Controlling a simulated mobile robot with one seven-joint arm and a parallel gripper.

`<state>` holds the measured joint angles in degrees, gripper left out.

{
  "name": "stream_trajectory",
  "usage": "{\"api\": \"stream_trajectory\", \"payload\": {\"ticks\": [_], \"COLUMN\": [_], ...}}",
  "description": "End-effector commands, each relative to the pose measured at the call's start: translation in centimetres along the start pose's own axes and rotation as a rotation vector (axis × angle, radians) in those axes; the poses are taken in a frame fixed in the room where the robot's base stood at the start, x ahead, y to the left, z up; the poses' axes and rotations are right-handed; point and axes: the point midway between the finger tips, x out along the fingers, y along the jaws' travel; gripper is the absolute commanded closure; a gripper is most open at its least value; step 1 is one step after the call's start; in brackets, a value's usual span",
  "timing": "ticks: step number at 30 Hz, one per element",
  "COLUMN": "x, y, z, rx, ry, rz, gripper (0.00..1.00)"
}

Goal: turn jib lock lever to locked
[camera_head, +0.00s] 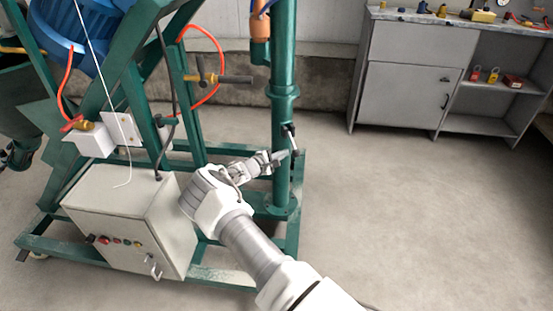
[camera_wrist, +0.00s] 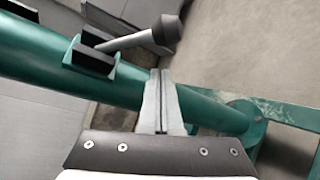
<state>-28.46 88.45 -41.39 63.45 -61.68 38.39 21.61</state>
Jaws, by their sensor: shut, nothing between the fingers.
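The jib lock lever (camera_wrist: 125,42) is a grey rod with a dark rounded knob (camera_wrist: 167,31). It sits in a green bracket with black blocks (camera_wrist: 92,52) on the green post (camera_wrist: 40,50). In the head view the lever (camera_head: 292,140) shows small on the post (camera_head: 282,110). My gripper (camera_wrist: 161,73) is shut and empty, its fingertips over the post just below the knob in the wrist view. A small gap shows between tips and knob there. In the head view my gripper (camera_head: 286,154) is beside the post at lever height; I cannot tell whether it touches.
A grey control box (camera_head: 125,215) stands on the green frame (camera_head: 225,277) left of my arm. A grey workbench (camera_head: 410,75) stands at the back right. The floor at right is clear.

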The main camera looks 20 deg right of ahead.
Motion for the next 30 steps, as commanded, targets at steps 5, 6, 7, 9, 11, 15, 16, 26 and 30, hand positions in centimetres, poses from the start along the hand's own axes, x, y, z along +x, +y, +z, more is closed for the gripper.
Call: {"api": "stream_trajectory", "payload": {"ticks": [5,6,7,9,11,15,16,26,30], "x": [-0.5,-0.6,-0.6,-0.8,-0.8,-0.8,-0.8,-0.9,-1.0], "y": [0.0,-0.1,-0.1,-0.1,-0.1,-0.1,-0.1,0.0,0.1], "z": [1.6,1.8,1.9,2.2,2.4,2.6,2.6,2.6,2.9], "rx": [-0.002,-0.001,-0.001,-0.001,0.0,0.001,0.001,-0.003,-0.025], "ry": [-0.003,-0.002,-0.002,-0.002,-0.003,-0.002,-0.002,-0.002,-0.002], "rz": [-0.001,-0.001,-0.002,-0.002,-0.002,-0.002,-0.002,-0.005,-0.02], "gripper": [1.0,1.0,1.0,1.0,1.0,1.0,1.0,1.0,1.0]}}
